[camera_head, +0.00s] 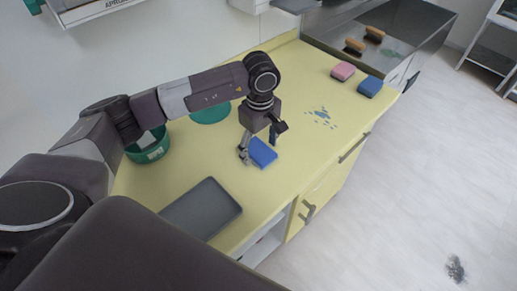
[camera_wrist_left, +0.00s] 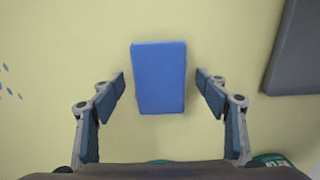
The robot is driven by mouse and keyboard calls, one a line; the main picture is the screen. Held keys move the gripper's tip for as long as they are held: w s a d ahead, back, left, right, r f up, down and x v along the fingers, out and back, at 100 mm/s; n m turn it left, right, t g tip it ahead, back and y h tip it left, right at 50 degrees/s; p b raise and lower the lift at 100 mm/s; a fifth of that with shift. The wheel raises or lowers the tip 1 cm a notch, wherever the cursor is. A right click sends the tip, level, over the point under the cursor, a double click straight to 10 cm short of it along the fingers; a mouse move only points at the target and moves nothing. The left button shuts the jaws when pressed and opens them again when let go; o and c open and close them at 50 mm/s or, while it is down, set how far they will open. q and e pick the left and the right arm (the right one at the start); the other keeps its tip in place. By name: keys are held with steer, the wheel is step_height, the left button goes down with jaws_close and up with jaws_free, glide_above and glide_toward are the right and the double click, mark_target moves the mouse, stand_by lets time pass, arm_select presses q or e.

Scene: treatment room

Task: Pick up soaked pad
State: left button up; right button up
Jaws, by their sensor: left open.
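A flat blue pad (camera_head: 263,153) lies on the yellow counter (camera_head: 185,178); I take it for the soaked pad. My left gripper (camera_head: 259,147) is over it, pointing down. In the left wrist view, the pad (camera_wrist_left: 159,78) lies between the two open fingers of my left gripper (camera_wrist_left: 160,92), with a gap on each side. The fingers do not touch it. My right gripper is not in view.
A grey tray (camera_head: 202,209) lies to the front left of the pad. A green tub (camera_head: 148,147) and a green round item (camera_head: 210,112) are behind my arm. Blue spots (camera_head: 321,117), a pink sponge (camera_head: 342,71) and a blue sponge (camera_head: 370,86) are to the right.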

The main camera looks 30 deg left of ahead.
arm_select(q)
steer(key=c, duration=0.9)
steer(key=shift+c, duration=0.2)
steer(key=shift+r, duration=0.2)
